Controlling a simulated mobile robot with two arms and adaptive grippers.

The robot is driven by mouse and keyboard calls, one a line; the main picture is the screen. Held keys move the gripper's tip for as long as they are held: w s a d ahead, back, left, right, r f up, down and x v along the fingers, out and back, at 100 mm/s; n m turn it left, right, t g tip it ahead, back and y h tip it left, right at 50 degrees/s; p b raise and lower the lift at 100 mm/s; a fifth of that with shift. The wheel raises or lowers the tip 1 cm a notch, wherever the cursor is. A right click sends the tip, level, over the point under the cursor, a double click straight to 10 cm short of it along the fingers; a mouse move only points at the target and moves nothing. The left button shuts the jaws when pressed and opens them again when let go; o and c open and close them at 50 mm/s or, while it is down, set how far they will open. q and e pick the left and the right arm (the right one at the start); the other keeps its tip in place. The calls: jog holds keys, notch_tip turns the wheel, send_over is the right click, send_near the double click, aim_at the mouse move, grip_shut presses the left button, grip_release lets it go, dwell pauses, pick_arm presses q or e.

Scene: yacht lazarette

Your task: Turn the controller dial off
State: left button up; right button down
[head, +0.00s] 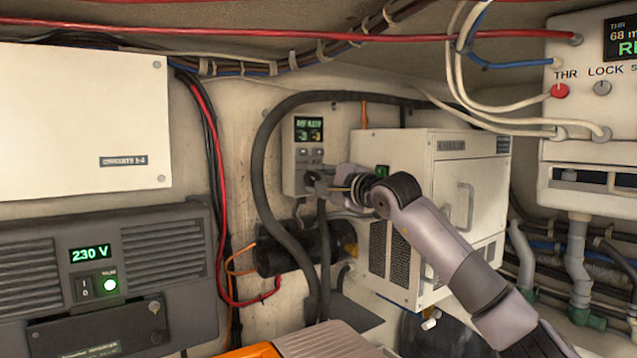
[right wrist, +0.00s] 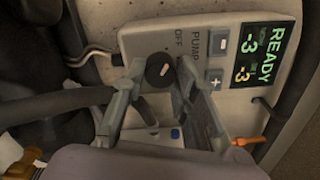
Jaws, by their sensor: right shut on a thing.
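The controller (head: 302,156) is a small grey box on the back wall with a lit green display. In the right wrist view the controller (right wrist: 215,50) appears turned on its side. Its display (right wrist: 262,55) reads READY with two values of -3. A black round dial (right wrist: 160,70) with a short light mark sits on its face, close to the printed words PUMP and OFF. My right gripper (right wrist: 158,78) is shut on the dial, one finger on each side. In the head view my right gripper (head: 328,187) reaches the controller's lower part and hides the dial. My left gripper is not in view.
A white cabinet (head: 465,165) stands right of the controller, behind my right arm. A thick black hose (head: 262,180) loops around the controller. A 230 V inverter (head: 105,270) and a white panel (head: 80,120) are at left. Two buttons (right wrist: 218,62) sit beside the dial.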

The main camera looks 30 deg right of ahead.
jog(key=shift+n, duration=0.9)
jog(key=c, duration=1.3)
grip_release()
jog(key=shift+s, duration=0.15)
jog(key=s, duration=0.4)
jog(key=s+d, duration=0.1)
jog(key=s, duration=0.6)
jog(key=shift+s+d, duration=0.3)
